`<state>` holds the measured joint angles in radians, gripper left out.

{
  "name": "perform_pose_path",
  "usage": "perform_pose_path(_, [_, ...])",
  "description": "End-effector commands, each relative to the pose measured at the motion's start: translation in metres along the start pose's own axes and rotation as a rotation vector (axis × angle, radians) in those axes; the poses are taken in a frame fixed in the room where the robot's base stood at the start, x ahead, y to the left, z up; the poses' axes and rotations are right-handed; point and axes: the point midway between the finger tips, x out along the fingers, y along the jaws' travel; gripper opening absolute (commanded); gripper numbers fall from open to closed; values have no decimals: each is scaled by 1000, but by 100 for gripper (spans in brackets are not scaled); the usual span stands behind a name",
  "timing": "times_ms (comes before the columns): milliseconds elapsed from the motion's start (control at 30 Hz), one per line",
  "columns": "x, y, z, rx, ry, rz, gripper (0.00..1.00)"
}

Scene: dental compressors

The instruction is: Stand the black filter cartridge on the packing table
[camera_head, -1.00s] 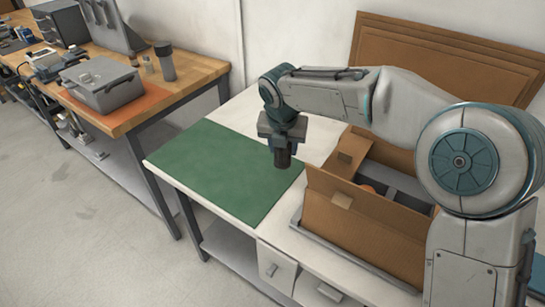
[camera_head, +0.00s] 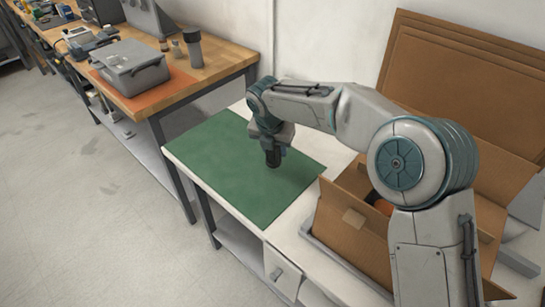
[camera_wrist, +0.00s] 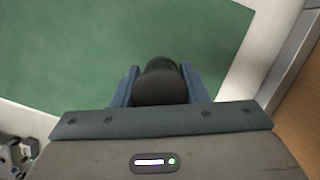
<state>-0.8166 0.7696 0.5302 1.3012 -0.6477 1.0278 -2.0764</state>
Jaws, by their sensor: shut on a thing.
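My gripper (camera_head: 272,148) points down over the green mat on the packing table. It is shut on the black filter cartridge (camera_head: 273,158), which hangs upright below the fingers. In the wrist view the dark round end of the cartridge (camera_wrist: 160,88) sits between the two blue-grey fingers. The packing table (camera_head: 285,225) has a pale top, and the green mat (camera_head: 210,165) covers its left part. I cannot tell whether the cartridge's lower end touches the mat.
An open cardboard box (camera_head: 350,235) stands in a grey tray right of the mat. Flattened cardboard (camera_head: 470,85) leans on the wall behind. A wooden bench (camera_head: 215,70) with a grey case (camera_head: 130,68) is at the upper left. The mat around the cartridge is clear.

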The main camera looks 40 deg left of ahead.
Motion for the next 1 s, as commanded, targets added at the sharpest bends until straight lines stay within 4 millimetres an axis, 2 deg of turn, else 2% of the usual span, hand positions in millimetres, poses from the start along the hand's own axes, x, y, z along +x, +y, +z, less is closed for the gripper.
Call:
perform_pose_path(167, [8, 7, -2, 1, -1, -2, 17])
perform_pose_path(433, [41, 7, -11, 2, 0, -2, 17])
perform_pose_path(800, [46, 7, -12, 1, -1, -1, 17])
perform_pose_path(833, [46, 7, -12, 1, -1, -1, 46])
perform_pose_path(900, [46, 7, -12, 1, -1, -1, 62])
perform_pose_path(1000, [45, 7, -12, 1, -1, -1, 62])
